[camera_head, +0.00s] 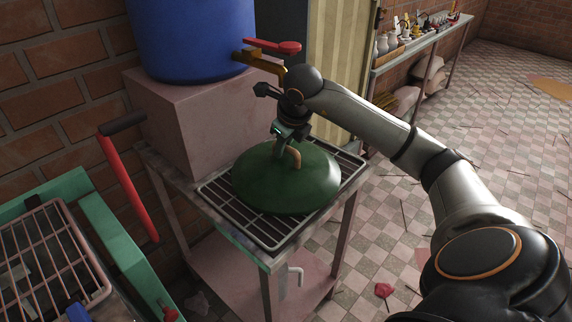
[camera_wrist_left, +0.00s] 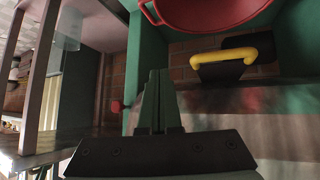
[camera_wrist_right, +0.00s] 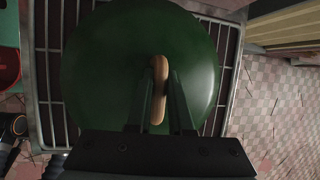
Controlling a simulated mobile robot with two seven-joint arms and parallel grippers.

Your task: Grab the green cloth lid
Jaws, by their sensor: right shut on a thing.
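The green lid (camera_head: 285,185) is a smooth dome with a tan handle (camera_head: 293,154) on top. It lies on a metal grate on a small stand, and I cannot tell whether it is touching the bars all round. My right gripper (camera_head: 288,136) is over it, shut on the handle. In the right wrist view the handle (camera_wrist_right: 159,88) stands between the two fingers, with the green dome (camera_wrist_right: 100,75) below. My left gripper (camera_wrist_left: 156,75) shows only in the left wrist view; its fingers are together and empty.
A blue barrel (camera_head: 190,35) with a red-handled tap (camera_head: 275,46) stands on a pink block behind the lid. A green-framed machine (camera_head: 105,235) with a red lever (camera_head: 130,185) is at left. A red basin (camera_wrist_left: 215,10) and a yellow handle (camera_wrist_left: 224,57) are near my left gripper.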

